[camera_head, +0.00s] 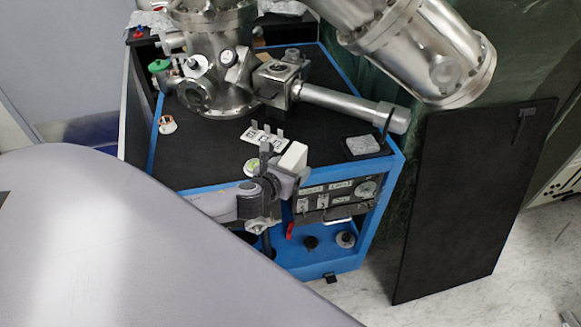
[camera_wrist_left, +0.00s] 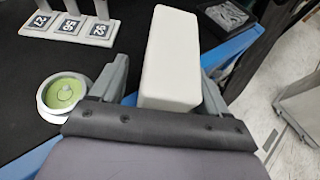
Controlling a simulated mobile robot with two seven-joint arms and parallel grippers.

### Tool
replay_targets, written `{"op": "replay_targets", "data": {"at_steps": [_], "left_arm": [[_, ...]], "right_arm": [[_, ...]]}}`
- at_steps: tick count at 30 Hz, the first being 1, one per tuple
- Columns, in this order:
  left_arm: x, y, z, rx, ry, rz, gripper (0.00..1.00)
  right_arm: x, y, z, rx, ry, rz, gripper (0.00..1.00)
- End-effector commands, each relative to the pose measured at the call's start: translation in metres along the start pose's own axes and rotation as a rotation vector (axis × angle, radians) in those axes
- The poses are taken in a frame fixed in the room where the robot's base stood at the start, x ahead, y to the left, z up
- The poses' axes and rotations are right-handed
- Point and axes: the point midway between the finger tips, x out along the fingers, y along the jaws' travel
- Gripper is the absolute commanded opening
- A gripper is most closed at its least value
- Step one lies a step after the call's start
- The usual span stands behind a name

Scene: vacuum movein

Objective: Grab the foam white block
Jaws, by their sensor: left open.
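The white foam block (camera_head: 293,157) is a pale rectangular block at the front edge of the black-topped bench. My left gripper (camera_head: 283,168) reaches it from the lower left. In the left wrist view the block (camera_wrist_left: 172,55) lies lengthwise between the two fingers of the open gripper (camera_wrist_left: 165,84). A gap shows between the block and the left finger. The right finger is close beside the block; I cannot tell whether they touch. The block's near end is close to the palm, and its underside is hidden. My right gripper is not in view.
The blue-edged bench (camera_head: 205,160) carries a metal vacuum chamber (camera_head: 220,80). A marker stand (camera_head: 262,137) is behind the block, and a round green-centred part (camera_wrist_left: 62,94) is left of the gripper. A grey pad (camera_head: 362,146) lies to the right. A black panel (camera_head: 475,200) leans beyond the bench.

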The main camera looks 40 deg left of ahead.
Motion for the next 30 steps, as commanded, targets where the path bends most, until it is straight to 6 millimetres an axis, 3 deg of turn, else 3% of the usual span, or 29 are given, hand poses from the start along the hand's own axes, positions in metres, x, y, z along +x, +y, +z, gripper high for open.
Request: {"op": "replay_targets", "data": {"at_steps": [15,30], "left_arm": [[-0.060,0.001,0.000,0.002,0.001,0.001,0.76],[-0.066,0.001,0.000,-0.002,0.001,0.001,0.72]], "right_arm": [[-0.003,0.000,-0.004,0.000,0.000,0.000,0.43],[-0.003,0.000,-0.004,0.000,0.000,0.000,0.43]]}}
